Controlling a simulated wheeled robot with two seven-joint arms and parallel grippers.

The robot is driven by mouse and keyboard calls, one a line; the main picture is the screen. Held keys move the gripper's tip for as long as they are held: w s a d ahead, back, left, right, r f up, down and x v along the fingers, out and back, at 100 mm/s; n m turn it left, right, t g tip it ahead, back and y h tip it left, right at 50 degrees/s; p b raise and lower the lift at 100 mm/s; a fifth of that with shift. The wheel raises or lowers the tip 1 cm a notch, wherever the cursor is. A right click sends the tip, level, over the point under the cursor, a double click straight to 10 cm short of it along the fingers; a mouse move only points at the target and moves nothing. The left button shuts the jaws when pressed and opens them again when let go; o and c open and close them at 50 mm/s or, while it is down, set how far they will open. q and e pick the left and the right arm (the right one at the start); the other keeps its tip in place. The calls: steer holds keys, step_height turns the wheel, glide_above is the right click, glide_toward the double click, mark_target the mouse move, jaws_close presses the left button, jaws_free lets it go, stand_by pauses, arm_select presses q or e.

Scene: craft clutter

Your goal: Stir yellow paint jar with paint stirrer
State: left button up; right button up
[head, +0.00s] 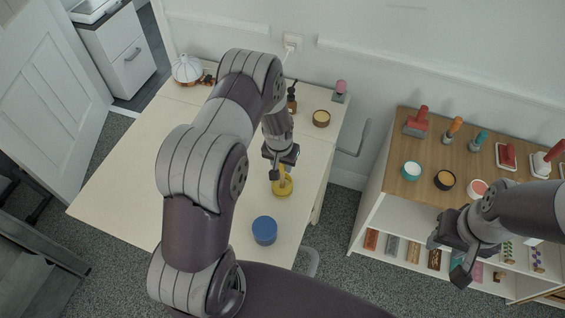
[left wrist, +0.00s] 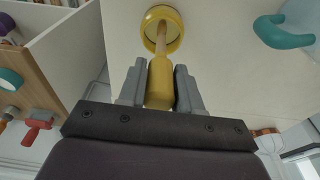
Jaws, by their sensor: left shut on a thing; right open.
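The yellow paint jar (head: 283,187) stands on the cream table, below my left gripper (head: 276,168). In the left wrist view the jar's yellow rim (left wrist: 147,24) is at the top, with a pale inside. My left gripper is shut on the yellow handle of the paint stirrer (left wrist: 160,82). The stirrer's wooden shaft points at the jar and overlaps its open mouth; how deep its end sits I cannot tell. In the head view the gripper hides most of the stirrer. My right gripper (head: 452,246) is open and empty in front of the shelf.
A blue jar (head: 264,231) stands nearer on the table (head: 130,170). Behind are a yellow-topped tin (head: 321,118), a dark bottle (head: 291,100) and a white ribbed object (head: 187,69). The wooden-topped shelf (head: 440,150) at right holds several jars and tools. The table's left part is clear.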

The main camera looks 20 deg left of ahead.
arm_select(q)
step_height(320, 180, up, 7)
steer(key=p, duration=0.5)
stand_by(0.4)
step_height(320, 180, up, 4)
steer(key=p, duration=0.3)
steer(key=shift+f, duration=0.1)
